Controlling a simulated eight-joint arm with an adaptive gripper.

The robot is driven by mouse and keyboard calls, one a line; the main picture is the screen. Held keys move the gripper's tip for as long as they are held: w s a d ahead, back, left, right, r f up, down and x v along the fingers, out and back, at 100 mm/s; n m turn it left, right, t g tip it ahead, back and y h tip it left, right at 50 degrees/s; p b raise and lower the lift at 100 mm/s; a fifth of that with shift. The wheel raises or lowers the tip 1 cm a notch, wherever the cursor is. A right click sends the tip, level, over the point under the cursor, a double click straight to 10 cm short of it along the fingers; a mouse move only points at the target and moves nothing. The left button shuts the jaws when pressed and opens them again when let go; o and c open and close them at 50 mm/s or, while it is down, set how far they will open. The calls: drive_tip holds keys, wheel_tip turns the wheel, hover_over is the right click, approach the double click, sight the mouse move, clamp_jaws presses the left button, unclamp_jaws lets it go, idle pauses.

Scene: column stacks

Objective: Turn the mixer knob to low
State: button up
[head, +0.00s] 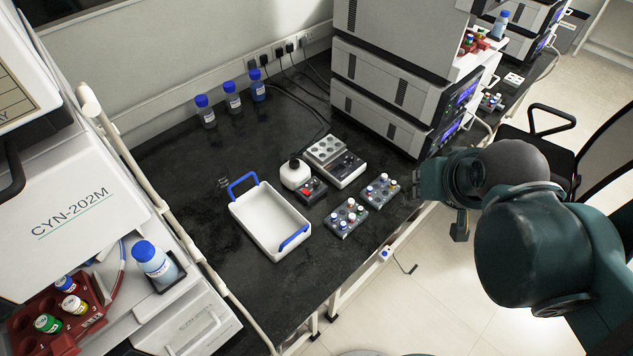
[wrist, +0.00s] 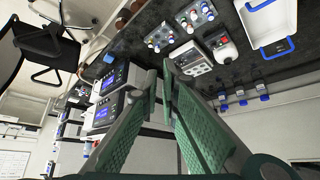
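A grey-white mixer-like unit (head: 345,168) with a dark front panel and a block of wells (head: 326,150) stands on the black bench, right of centre. Beside it is a small dark box (head: 313,190) with a red part, next to a white rounded body (head: 295,173) with a black top. I cannot tell which carries the mixer knob, and the knob setting is too small to read. In the wrist view the unit (wrist: 190,57) and the white body (wrist: 227,52) lie beyond the fingertips. My gripper (wrist: 160,78) is open and empty, away from both, off the bench's right edge.
Two small racks of coloured-cap vials (head: 346,217) (head: 379,191) stand in front of the unit. A white tray (head: 254,237) with blue handles lies left. Blue-capped bottles (head: 232,97) line the back. Stacked instruments (head: 395,95) rise behind right. A chair (head: 545,125) is at the right.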

drive_tip(key=o, duration=0.4)
drive_tip(key=shift+w, duration=0.1)
drive_tip(key=n+g+b, duration=0.1)
drive_tip(key=n+g, duration=0.6)
drive_tip(key=n, duration=0.5)
hover_over(317, 182)
wheel_tip(317, 182, down, 23)
drive_tip(key=shift+d+f, duration=0.15)
drive_tip(key=shift+a+f, duration=0.2)
drive_tip(key=shift+f, duration=0.15)
drive_tip(key=shift+f, duration=0.15)
drive_tip(key=shift+f+b, duration=0.55)
drive_tip(key=shift+f, duration=3.2)
